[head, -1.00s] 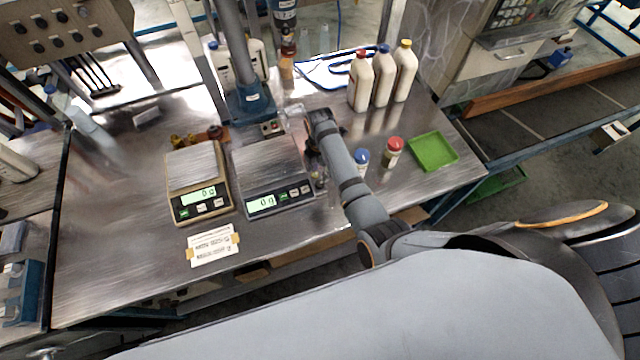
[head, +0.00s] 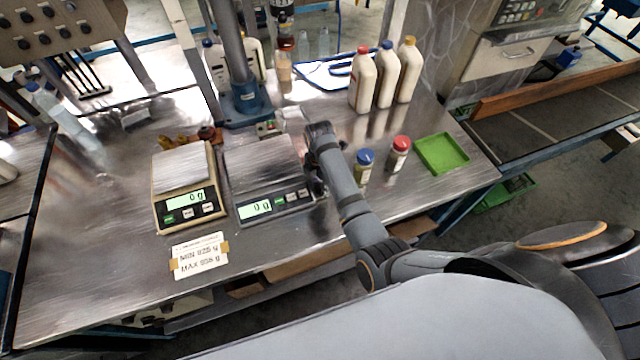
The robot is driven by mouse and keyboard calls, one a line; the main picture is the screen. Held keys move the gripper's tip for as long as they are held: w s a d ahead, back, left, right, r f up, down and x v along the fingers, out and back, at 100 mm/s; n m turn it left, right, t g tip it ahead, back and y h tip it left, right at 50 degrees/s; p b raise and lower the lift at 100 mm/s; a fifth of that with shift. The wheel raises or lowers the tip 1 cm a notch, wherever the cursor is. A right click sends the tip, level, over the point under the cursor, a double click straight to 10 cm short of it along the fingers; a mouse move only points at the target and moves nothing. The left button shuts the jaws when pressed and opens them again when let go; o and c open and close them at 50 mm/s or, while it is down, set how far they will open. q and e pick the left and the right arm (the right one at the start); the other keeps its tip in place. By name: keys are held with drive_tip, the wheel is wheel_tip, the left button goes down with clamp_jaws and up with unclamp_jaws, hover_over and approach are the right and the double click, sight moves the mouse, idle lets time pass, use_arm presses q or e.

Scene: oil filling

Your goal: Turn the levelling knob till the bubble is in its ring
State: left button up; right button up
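Two scales stand side by side on the metal table, both reading 0 g: a tan one (head: 188,190) on the left and a dark grey one (head: 264,178) to its right. My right arm reaches in from the lower right, and my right gripper (head: 313,182) points down at the right side of the dark grey scale. Its fingers are small and largely hidden behind my wrist, so I cannot tell whether they are open or shut. I cannot make out the levelling knob or the bubble in its ring. My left gripper is out of view.
A blue-capped jar (head: 363,166) and a red-capped jar (head: 398,154) stand right of my arm, by a green tray (head: 442,153). Several white bottles (head: 385,78) stand behind. A taped label (head: 200,256) lies in front of the scales. A blue-based post (head: 245,102) rises behind.

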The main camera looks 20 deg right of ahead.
clamp_jaws()
drive_tip(key=shift+r+m+p, duration=0.15)
drive_tip(key=shift+m+p, duration=0.25)
drive_tip(key=shift+p, duration=0.25)
drive_tip(key=m+p, duration=0.3)
drive_tip(key=shift+s+r, duration=0.1)
drive_tip(key=shift+m+p, duration=1.15)
drive_tip(key=shift+m, duration=0.05)
drive_tip(key=shift+f+m+p, duration=0.15)
drive_tip(key=shift+m+p, duration=0.3)
drive_tip(key=shift+m, duration=0.3)
drive_tip(key=shift+f+m+p, duration=0.15)
drive_tip(key=shift+m+p, duration=0.25)
drive_tip(key=shift+m, duration=0.35)
drive_tip(key=o, duration=0.7)
unclamp_jaws()
